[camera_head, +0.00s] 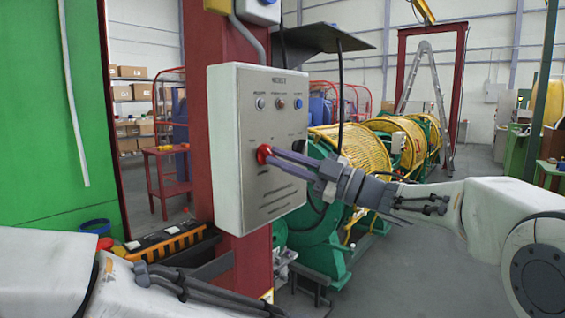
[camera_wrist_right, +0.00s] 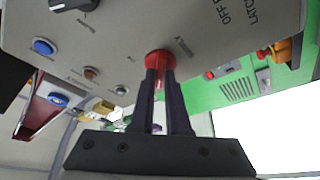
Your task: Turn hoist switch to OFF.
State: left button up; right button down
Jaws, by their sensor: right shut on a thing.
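A grey control box (camera_head: 226,150) headed "HOIST" is fixed to a red column, its panel facing right. My right gripper (camera_head: 266,154) reaches in from the right and is shut on a red knob (camera_head: 262,153) at the panel's left side. In the right wrist view the red knob (camera_wrist_right: 158,58) sits between the fingertips (camera_wrist_right: 160,72). A black rotary switch (camera_wrist_right: 75,4) shows there at the top edge, apart from the fingers; its setting is unclear. My left gripper (camera_head: 225,298) is low at the left, away from the box; its opening is unclear.
A row of buttons, with a red one (camera_head: 281,103) in the middle, lies above the knob. Green machinery with yellow cable reels (camera_head: 355,148) stands behind; grey floor at the right is open.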

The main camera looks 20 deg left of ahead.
dwell(0.4)
jog(key=c, duration=0.9)
grip_release()
jog(key=b+v, duration=0.2)
jog(key=v, duration=0.8)
jog(key=shift+d, duration=0.25)
